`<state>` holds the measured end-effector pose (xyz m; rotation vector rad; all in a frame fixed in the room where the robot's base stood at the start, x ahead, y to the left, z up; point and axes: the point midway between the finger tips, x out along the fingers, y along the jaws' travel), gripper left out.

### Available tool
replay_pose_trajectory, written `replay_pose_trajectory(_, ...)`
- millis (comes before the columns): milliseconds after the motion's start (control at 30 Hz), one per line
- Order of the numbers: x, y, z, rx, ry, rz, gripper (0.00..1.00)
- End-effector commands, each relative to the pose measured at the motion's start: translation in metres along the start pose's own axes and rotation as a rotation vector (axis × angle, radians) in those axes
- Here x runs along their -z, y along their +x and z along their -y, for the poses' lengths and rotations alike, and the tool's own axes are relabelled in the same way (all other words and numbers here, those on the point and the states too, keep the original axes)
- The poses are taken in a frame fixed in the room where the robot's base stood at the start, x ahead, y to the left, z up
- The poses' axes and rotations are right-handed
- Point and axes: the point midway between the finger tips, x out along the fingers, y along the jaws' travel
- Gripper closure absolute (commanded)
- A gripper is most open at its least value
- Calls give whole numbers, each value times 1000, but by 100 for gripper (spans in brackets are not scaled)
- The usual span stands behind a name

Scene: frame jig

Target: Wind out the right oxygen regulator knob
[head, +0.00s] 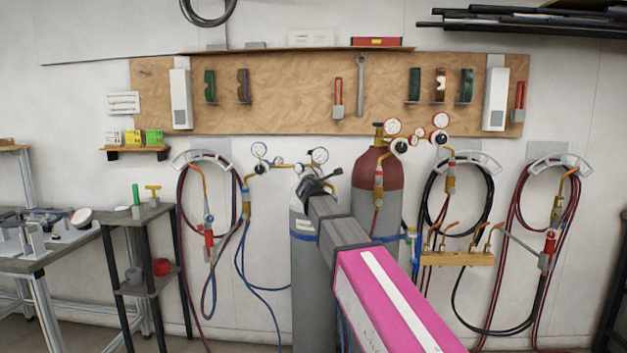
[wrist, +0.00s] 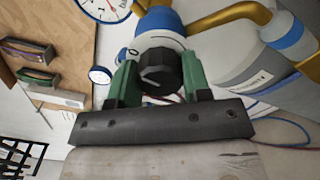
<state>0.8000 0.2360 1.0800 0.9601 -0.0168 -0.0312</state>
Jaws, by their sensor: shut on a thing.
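In the wrist view a black round knob (wrist: 160,72) with a pale line on its face sits in front of a blue-and-white regulator body (wrist: 160,22). The green fingers of my gripper (wrist: 160,78) are shut on the knob, one on each side. In the head view my gripper (head: 316,182) is at the top of the grey cylinder (head: 303,270) and hides the knob. A blue-rimmed gauge (head: 319,156) shows just above my gripper, and another gauge (head: 259,149) is farther left.
A maroon-topped cylinder (head: 378,172) with red-rimmed gauges (head: 392,126) stands close on the right. Hoses (head: 183,215) hang on the wall on both sides. A small stand (head: 143,218) is at left; a wooden torch rack (head: 460,258) is at right.

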Motion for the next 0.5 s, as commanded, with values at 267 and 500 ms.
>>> replay_pose_trajectory(267,1,-1,1,2,0,-1,80)
replay_pose_trajectory(500,0,-1,1,1,0,-1,30)
